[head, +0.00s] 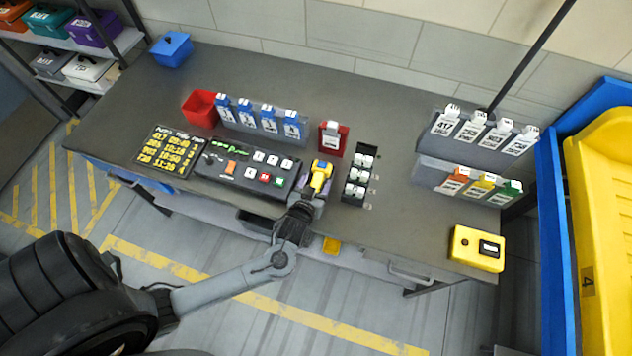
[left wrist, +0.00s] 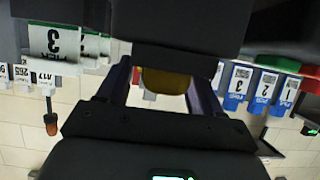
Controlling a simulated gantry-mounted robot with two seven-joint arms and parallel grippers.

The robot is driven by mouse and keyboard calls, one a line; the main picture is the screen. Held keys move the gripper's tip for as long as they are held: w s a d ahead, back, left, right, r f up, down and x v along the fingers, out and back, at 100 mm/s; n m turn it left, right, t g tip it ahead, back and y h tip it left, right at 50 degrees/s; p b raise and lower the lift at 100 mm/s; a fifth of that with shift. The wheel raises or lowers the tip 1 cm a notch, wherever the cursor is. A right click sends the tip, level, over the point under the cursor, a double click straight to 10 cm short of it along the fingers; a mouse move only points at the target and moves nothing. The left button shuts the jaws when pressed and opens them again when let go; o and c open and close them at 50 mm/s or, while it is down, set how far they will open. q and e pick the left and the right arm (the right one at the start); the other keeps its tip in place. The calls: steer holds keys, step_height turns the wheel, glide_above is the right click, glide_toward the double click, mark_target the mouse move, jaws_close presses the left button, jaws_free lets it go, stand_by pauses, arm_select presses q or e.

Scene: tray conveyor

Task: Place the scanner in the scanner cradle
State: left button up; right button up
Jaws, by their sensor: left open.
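The yellow and dark scanner (head: 320,176) stands near the front edge of the table, just right of the control panel. A grey-purple piece beside and below it may be the scanner cradle; the gripper hides much of it, and I cannot tell whether the scanner is seated there. My left gripper (head: 310,197) reaches in from the front, right at the scanner's lower end. In the left wrist view the two fingers of my left gripper (left wrist: 163,88) are apart, with a yellow-brown part of the scanner (left wrist: 166,80) showing between them. My right gripper is not in view.
The control panel (head: 245,172) and display board (head: 170,151) lie to the left. A black holder with white items (head: 357,180) stands close on the right. A red bin (head: 200,108), blue tags and a yellow box (head: 477,249) are farther off. The right middle of the table is clear.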

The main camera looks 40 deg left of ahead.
arm_select(q)
steer(key=s+d+r+m+g+h, duration=0.3)
steer(key=s+g, duration=0.1)
steer(key=s, duration=0.5)
steer(key=s+d+r+m+g+h, duration=0.2)
steer(key=s+d+r+m+g, duration=0.1)
steer(key=s, duration=0.7)
steer(key=shift+s+d+r+m+g+h+p, duration=0.15)
steer(key=shift+d+r+m+g+h+p, duration=0.3)
steer(key=shift+d+r+g, duration=0.3)
steer(key=shift+f, duration=0.1)
step_height(320, 180, up, 22)
steer(key=p, duration=2.2)
